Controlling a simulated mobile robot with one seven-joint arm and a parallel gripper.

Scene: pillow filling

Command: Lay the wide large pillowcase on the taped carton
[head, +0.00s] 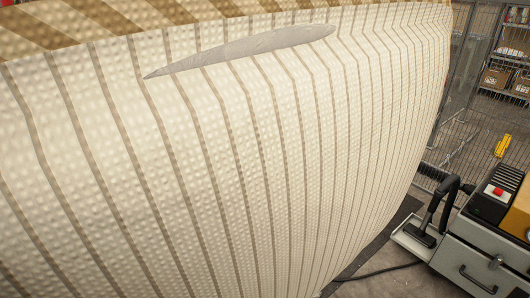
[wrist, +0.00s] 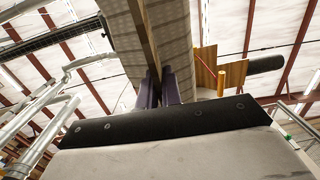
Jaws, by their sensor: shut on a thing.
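The wide large pillowcase (head: 230,160) fills most of the head view, very close to the camera. It is cream, dimpled and marked with thin brown stripes. A long grey slit (head: 240,52) shows near its upper edge. In the wrist view my gripper (wrist: 158,95) has its two purplish fingers closed on the pillowcase (wrist: 175,35), which rises above them as a hanging sheet seen from below. My gripper is hidden in the head view. I cannot make out the taped carton in either view; the pillowcase covers much of the scene.
At the lower right of the head view stands a grey machine (head: 485,235) with a red button and a black hose. Behind it are a wire mesh fence (head: 455,130) and a shelf with small cartons (head: 495,77). Some grey floor shows between the pillowcase and the machine.

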